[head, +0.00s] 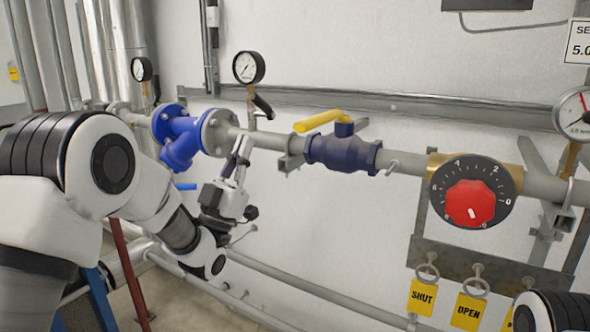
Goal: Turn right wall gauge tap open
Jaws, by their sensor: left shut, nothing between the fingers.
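A round white gauge with a black rim (249,67) stands above the grey pipe in the middle left of the head view. A small tap with a black lever (262,105) sits on its stem; the lever slants down to the right. My left gripper (241,150) is shut and empty, pointing up at the pipe just below and left of this tap. It appears apart from the lever; whether it touches the pipe cannot be told. A second gauge (141,69) stands further left, its tap partly hidden. My right gripper is out of view.
A blue strainer (178,133) and a blue valve with a yellow lever (320,121) are on the pipe. A red dial knob (471,203) and another gauge (575,113) are right. Yellow SHUT (422,297) and OPEN (468,311) tags hang below.

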